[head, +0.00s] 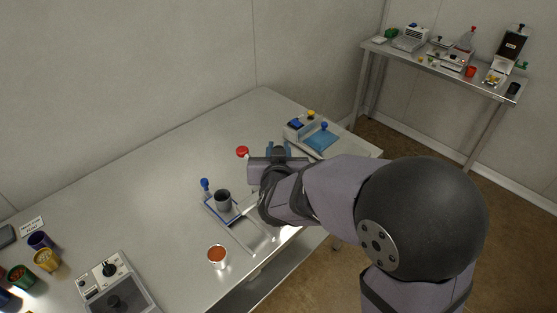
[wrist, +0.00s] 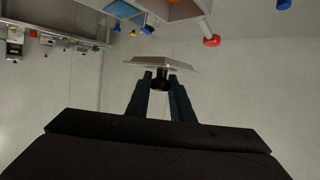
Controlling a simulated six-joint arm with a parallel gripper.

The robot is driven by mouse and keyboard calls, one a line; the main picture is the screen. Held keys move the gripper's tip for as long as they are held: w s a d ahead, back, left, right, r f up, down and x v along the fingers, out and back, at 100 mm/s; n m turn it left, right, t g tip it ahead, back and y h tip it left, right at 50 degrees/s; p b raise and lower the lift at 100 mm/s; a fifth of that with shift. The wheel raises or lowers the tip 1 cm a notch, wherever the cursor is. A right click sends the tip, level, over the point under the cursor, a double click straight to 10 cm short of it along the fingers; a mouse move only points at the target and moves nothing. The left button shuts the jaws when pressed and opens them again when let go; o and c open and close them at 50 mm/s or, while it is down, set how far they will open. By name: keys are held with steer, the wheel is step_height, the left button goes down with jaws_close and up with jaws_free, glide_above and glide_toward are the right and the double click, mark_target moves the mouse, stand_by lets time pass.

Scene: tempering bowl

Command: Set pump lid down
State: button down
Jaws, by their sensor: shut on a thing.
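My gripper (wrist: 160,79) is shut on the black knob (wrist: 160,86) of the pump lid (wrist: 165,62), a thin pale metal plate. In the wrist view the lid lies just beyond the fingertips, seen nearly edge-on. In the head view my arm reaches in from the right over the steel table. My gripper end is over the table's right part, and I cannot clearly make out the lid there. Whether the lid touches anything below it cannot be told.
A red knob (head: 242,151) stands close left of my gripper. A grey cup (head: 223,200) sits on a blue-edged stand beside a blue knob (head: 205,184). A cup with orange contents (head: 217,256) stands nearer. A blue-plated device (head: 320,140) is behind. The left-middle table (head: 130,195) is clear.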

steer(key=shift+r, duration=1)
